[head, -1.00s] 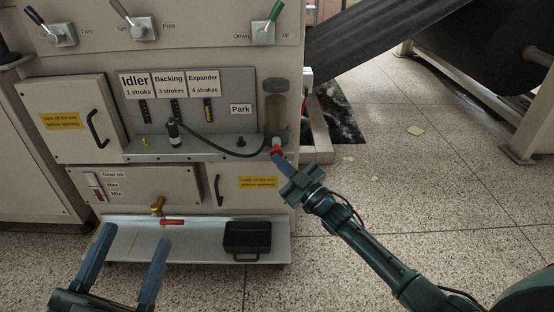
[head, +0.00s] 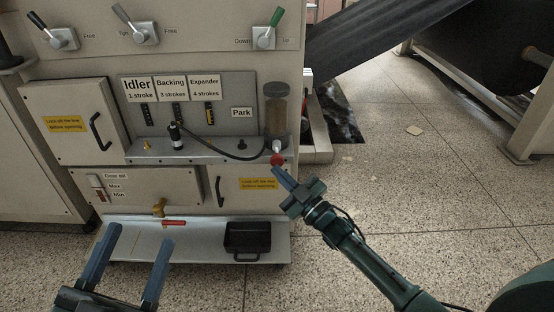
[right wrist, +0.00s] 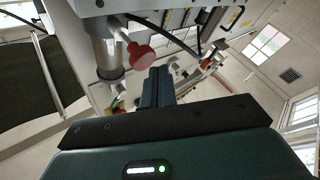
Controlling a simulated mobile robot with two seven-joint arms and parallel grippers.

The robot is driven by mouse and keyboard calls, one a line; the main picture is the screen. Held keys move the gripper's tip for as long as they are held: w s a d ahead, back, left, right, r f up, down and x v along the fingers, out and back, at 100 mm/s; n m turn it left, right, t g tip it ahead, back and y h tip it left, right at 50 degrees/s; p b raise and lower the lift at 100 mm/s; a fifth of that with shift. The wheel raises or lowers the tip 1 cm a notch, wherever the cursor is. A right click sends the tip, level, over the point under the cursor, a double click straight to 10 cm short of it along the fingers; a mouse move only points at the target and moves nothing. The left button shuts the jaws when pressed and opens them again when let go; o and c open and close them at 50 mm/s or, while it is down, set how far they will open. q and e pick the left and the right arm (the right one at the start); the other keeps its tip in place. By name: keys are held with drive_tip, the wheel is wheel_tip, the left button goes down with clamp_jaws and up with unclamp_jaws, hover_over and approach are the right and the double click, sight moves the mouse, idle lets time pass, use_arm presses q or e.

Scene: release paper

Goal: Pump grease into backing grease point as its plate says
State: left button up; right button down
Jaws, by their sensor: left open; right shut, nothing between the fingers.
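The backing plate (head: 171,87) reads "Backing 3 strokes". The pump's red-knobbed handle (head: 277,160) sticks out below the reservoir; the red knob also shows in the right wrist view (right wrist: 141,57). My right gripper (head: 276,169) is shut and empty, its tips just below the knob; contact is unclear. My left gripper (head: 139,240) is open and empty before the lower shelf.
The idler plate (head: 137,90) reads 1 stroke, the expander plate (head: 204,88) 4 strokes; a park plate (head: 241,113) is further right. A black open case (head: 247,239) and a red-handled item (head: 174,223) are on the lower shelf (head: 200,250). The floor at right is mostly clear.

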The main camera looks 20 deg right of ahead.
use_arm(q)
drive_tip(key=shift+r, duration=0.25)
use_arm(e)
drive_tip(key=shift+s+a, duration=0.1)
drive_tip(key=shift+s, duration=0.1)
use_arm(q)
wheel_tip(320, 180, up, 3)
drive_tip(key=p, duration=0.3)
use_arm(e)
drive_tip(key=s, duration=0.2)
drive_tip(key=s+a, duration=0.1)
drive_tip(key=s, duration=0.1)
drive_tip(key=shift+s+a, duration=0.15)
drive_tip(key=shift+s, duration=0.2)
idle(1.9)
